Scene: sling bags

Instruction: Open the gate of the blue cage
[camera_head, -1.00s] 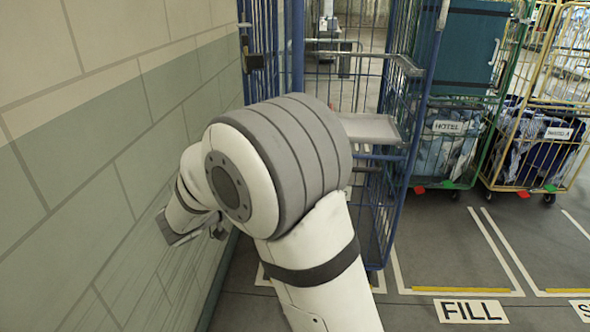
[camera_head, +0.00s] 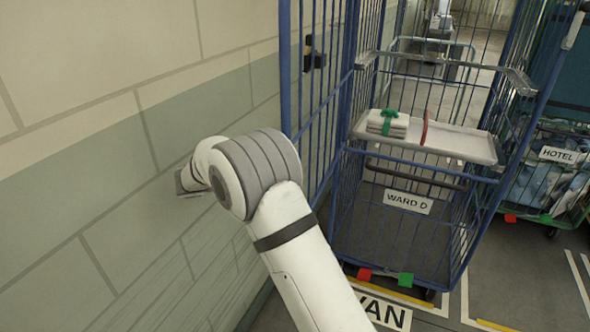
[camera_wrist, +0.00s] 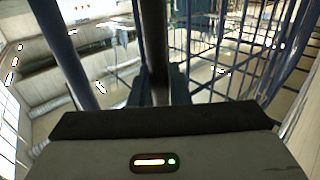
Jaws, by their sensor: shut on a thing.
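The blue cage (camera_head: 460,240) stands right of centre in the head view, its front uncovered. Its blue barred gate (camera_head: 285,75) stands swung out at the cage's left, close to the wall. The bar seems to belong to the gate, but I cannot tell which part. A thicker blue post (camera_wrist: 62,50) is left of it. In the head view my arm hides the grip.
A block wall (camera_head: 120,150) runs close along the left. A shelf (camera_head: 465,140) in the cage carries folded white cloths (camera_head: 388,124) with a green tie. A WARD D sign (camera_head: 408,202) hangs below. The HOTEL cage (camera_head: 560,175) stands at the right.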

